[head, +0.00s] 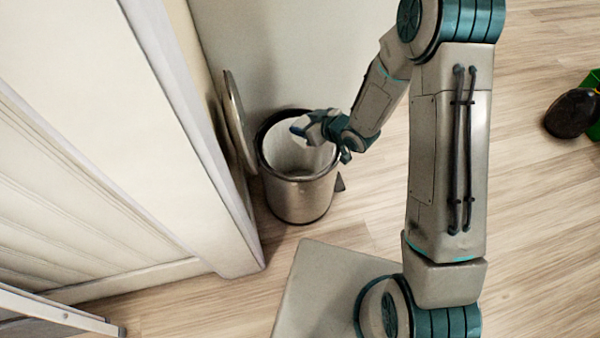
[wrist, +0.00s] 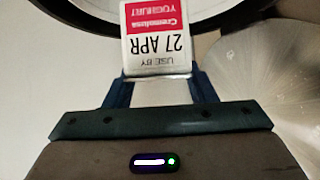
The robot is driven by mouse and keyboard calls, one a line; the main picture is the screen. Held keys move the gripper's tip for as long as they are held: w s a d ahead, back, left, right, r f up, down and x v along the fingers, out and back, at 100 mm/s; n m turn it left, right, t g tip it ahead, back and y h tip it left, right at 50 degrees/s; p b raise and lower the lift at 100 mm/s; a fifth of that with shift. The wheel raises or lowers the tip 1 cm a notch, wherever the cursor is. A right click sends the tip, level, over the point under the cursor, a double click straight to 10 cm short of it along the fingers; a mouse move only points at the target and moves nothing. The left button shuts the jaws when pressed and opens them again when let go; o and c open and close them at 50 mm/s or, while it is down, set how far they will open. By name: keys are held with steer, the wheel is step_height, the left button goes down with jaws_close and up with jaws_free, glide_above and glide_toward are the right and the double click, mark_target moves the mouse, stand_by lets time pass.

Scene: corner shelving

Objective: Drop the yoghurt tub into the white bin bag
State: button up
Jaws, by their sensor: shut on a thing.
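In the head view my gripper (head: 306,130) is over the mouth of a round metal bin; I cannot make out the tub there. The white bin bag (head: 292,157) lines the inside of the bin, and my gripper hides part of the opening. The bin's dark rim (wrist: 75,12) curves across the top of the wrist view.
The bin's round lid (head: 239,120) stands open at its left, beside a cream cabinet (head: 130,130). A dark rounded object (head: 572,113) and a green container (head: 592,82) are at the far right.

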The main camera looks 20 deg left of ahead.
steer(key=shift+f, duration=0.2)
steer(key=o, duration=1.1)
steer(key=p+v, duration=0.4)
steer(key=v, duration=0.9)
steer(key=shift+s+d+r, duration=0.2)
steer(key=shift+d, duration=0.05)
